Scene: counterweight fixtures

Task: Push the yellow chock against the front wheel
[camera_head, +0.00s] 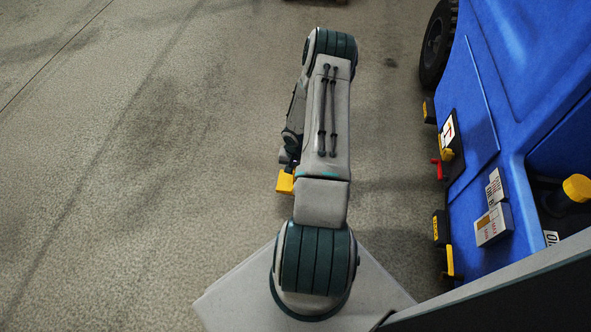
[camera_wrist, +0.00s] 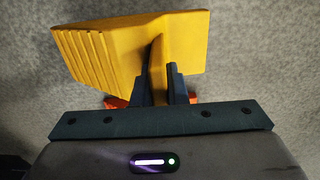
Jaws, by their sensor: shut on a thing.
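The yellow chock (camera_wrist: 115,50) is ribbed on its left side and fills the upper middle of the wrist view. My gripper (camera_wrist: 160,75) is shut on an upright yellow fin of the chock, with a dark finger on each side. In the head view a small part of the yellow chock (camera_head: 285,183) shows to the left of my arm; my fingers are hidden there. The dark wheel (camera_head: 437,45) stands at the upper right under the blue vehicle, well apart from the chock. I cannot tell whether the chock touches the floor.
The blue vehicle (camera_head: 485,120) runs along the right side. A red handle (camera_head: 438,163), a grey box (camera_head: 493,225) and yellow-and-black fittings (camera_head: 436,228) are on its side. The grey floor (camera_head: 130,170) is bare to the left.

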